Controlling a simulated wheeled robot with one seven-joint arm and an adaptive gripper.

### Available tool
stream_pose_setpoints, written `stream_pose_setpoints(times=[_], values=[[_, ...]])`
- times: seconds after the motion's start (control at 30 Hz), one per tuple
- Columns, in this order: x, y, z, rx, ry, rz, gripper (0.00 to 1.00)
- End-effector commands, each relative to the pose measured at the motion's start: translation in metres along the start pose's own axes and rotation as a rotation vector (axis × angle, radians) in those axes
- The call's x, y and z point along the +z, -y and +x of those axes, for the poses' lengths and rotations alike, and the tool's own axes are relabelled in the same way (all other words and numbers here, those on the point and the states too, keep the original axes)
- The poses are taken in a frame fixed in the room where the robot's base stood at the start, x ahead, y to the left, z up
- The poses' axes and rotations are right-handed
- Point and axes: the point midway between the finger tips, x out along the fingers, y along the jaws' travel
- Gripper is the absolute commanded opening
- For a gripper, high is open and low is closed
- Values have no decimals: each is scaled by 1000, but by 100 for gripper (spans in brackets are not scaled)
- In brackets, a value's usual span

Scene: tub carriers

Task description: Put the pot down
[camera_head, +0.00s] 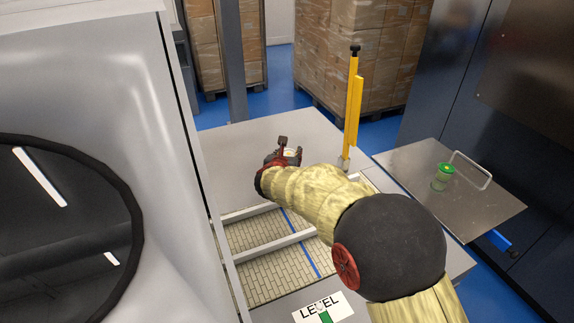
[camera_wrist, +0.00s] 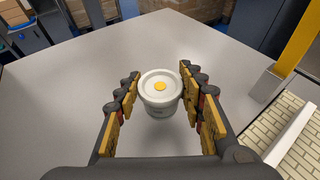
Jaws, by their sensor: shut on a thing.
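A white pot (camera_wrist: 160,92) with a white lid and a yellow dot on it sits between the fingers in the wrist view. My gripper (camera_wrist: 160,84) is shut on it, with one finger at each side. In the head view my gripper (camera_head: 284,155) is over the far part of the grey table (camera_head: 238,150); it and my arm hide most of the pot there. The pot looks upright. I cannot tell whether its base touches the table or hangs just above it.
A yellow post (camera_head: 353,105) stands right of my gripper. Nearer me is a framed recess with a tiled floor (camera_head: 262,262) and a blue line. The grey table around the pot is clear.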

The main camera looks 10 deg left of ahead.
Motion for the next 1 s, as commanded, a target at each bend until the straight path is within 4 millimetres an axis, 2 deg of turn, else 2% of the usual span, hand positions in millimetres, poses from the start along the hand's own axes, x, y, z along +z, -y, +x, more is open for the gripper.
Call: stream_pose_setpoints(times=[0.17,0.4,0.8,0.83,1.0], values=[[-6,-5,7,0,1,0,13],[-34,-6,19,0,0,-1,13],[-38,-6,21,0,1,0,13],[-37,-6,20,0,0,0,41],[-37,-6,20,0,0,0,50]])
